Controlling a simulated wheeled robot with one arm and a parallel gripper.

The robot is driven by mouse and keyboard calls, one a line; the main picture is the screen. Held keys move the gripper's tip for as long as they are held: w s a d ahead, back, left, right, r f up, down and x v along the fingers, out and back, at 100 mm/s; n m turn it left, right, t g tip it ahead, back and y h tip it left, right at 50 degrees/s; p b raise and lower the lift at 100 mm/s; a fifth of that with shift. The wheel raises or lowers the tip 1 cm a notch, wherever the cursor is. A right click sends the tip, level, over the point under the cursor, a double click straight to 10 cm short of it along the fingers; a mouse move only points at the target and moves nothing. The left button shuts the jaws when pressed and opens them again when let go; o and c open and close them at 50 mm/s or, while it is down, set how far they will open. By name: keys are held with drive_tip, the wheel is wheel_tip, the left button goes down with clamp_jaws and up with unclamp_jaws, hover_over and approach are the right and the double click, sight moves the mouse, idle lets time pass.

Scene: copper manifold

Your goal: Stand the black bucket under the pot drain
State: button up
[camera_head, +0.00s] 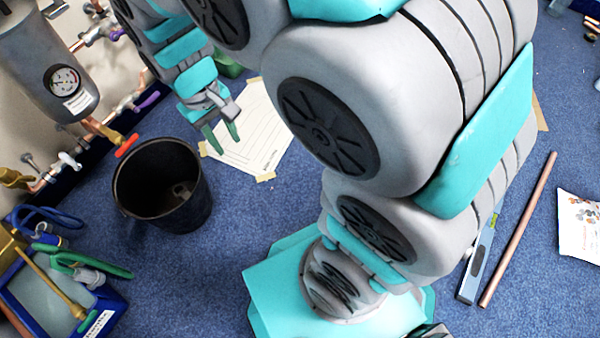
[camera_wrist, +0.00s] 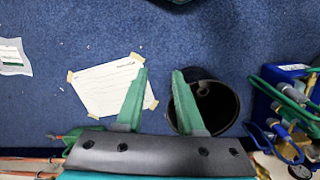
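The black bucket (camera_head: 150,205) stands upright on the blue floor in the head view, open at the top, with a small pale thing inside. The grey pot (camera_head: 35,55) with a gauge is at the upper left. Its brass drain with a red handle (camera_head: 127,145) ends near the bucket's far left rim; I cannot tell whether it is over the opening. My gripper (camera_head: 226,147) is open and empty, to the right of the bucket and apart from it. In the wrist view, the right finger of my gripper (camera_wrist: 159,71) covers part of the bucket (camera_wrist: 232,108).
A taped paper sheet (camera_head: 262,130) lies beside the bucket. A blue tray (camera_head: 105,318) with tools and hoses is at the lower left. A copper pipe (camera_head: 520,230) and a level (camera_head: 475,262) lie at the right. Pipes and valves line the left wall.

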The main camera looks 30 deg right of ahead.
drive_tip(key=s+d+r+m, duration=0.1)
drive_tip(key=s+d+r, duration=0.1)
drive_tip(key=s+d, duration=0.3)
drive_tip(key=s+d+r+m+g+y, duration=0.1)
drive_tip(key=s+d, duration=0.4)
drive_tip(key=s, duration=0.7)
drive_tip(key=shift+r+m, duration=0.35)
drive_tip(key=shift+m, duration=0.35)
